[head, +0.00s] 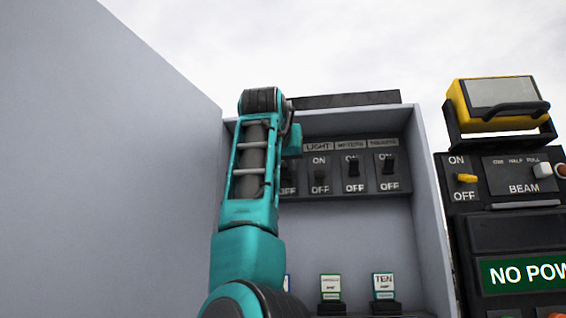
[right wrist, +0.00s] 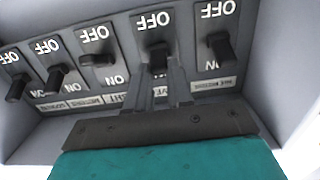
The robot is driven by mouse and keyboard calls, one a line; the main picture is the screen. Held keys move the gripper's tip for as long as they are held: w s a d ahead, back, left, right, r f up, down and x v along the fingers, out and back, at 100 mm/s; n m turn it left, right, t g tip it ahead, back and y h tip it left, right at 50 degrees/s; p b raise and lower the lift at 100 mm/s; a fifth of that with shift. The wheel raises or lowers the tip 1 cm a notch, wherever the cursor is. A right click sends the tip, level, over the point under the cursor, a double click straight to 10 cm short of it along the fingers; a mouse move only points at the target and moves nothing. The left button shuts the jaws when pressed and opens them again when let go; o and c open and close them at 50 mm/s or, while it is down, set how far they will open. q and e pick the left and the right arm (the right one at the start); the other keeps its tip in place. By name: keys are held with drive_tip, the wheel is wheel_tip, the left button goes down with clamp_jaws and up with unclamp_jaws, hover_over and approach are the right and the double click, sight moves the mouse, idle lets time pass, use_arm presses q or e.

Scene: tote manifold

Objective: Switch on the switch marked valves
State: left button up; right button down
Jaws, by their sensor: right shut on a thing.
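The valves switch (right wrist: 155,54) is second from the right in the row in the right wrist view, which is upside down. Its label is partly covered by my fingers, with "VE" showing. My right gripper (right wrist: 158,72) is at this switch, its fingers shut on the black lever. The lever's exact position is hard to tell behind the fingers. My left gripper is in neither view.
The light switch (head: 319,180) beside it sits toward OFF. Two switches further right (head: 353,168) (head: 388,165) point toward ON. Grey cabinet walls (head: 432,200) enclose the row. Small labelled cards (head: 331,284) stand below. A dark beam panel (head: 515,180) stands at right.

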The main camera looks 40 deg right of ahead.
drive_tip(key=shift+d+r+g+y, duration=0.1)
drive_tip(key=shift+r+g+y, duration=0.6)
drive_tip(key=shift+y, duration=0.1)
drive_tip(key=shift+w+f, duration=0.1)
drive_tip(key=c, duration=1)
unclamp_jaws()
drive_tip(key=shift+f, duration=0.1)
drive_tip(key=v, duration=1.3)
drive_tip(key=shift+b, duration=0.35)
drive_tip(key=shift+d, duration=0.1)
